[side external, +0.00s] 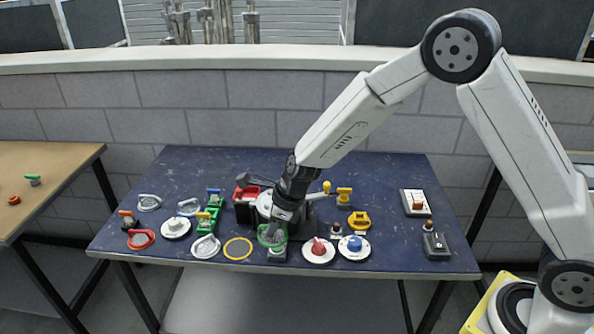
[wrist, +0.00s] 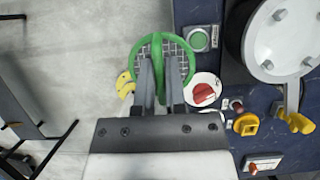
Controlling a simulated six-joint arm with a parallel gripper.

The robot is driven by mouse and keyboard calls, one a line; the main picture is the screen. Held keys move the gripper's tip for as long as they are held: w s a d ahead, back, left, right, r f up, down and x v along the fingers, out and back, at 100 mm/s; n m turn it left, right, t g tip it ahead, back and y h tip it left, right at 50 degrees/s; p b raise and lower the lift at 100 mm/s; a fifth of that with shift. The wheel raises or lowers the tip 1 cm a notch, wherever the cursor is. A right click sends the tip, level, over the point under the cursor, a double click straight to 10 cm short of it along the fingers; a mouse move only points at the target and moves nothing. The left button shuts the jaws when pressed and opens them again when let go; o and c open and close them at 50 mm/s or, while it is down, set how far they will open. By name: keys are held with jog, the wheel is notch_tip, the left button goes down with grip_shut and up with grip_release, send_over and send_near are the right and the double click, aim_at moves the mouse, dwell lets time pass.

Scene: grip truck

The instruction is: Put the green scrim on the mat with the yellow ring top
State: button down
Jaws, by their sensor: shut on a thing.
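The green scrim, a green ring with grey mesh and a green bar across it, shows in the wrist view (wrist: 160,62) and in the side view (side external: 260,236). My gripper (side external: 274,232) is shut on its bar, seen between the fingers in the wrist view (wrist: 160,92). The scrim is near the table's front edge, by a grey box with a green button (side external: 278,254); its height above the table is hard to tell. A thin yellow ring (side external: 238,259) lies flat on the table just left of the scrim in the side view. No separate mat shows under it.
A red-knob disc (side external: 318,251) and a blue-knob disc (side external: 354,248) stand right of the scrim. A large round machine part (wrist: 285,40) stands behind.

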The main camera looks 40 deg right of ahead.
jog(key=w+a+f, duration=0.2)
jog(key=w+f, duration=0.2)
jog(key=w, duration=0.4)
send_over(233, 248)
jog(key=s+d, duration=0.1)
jog(key=s, duration=0.1)
jog(key=shift+w+f, duration=0.15)
jog(key=shift+f, duration=1.15)
jog(key=shift+w+f, duration=0.1)
jog(key=shift+f, duration=1.2)
jog(key=shift+w+f, duration=0.2)
jog(key=shift+f, duration=1.55)
jog(key=shift+f, duration=0.2)
jog(key=c, duration=0.7)
grip_release()
jog(key=shift+r, duration=0.1)
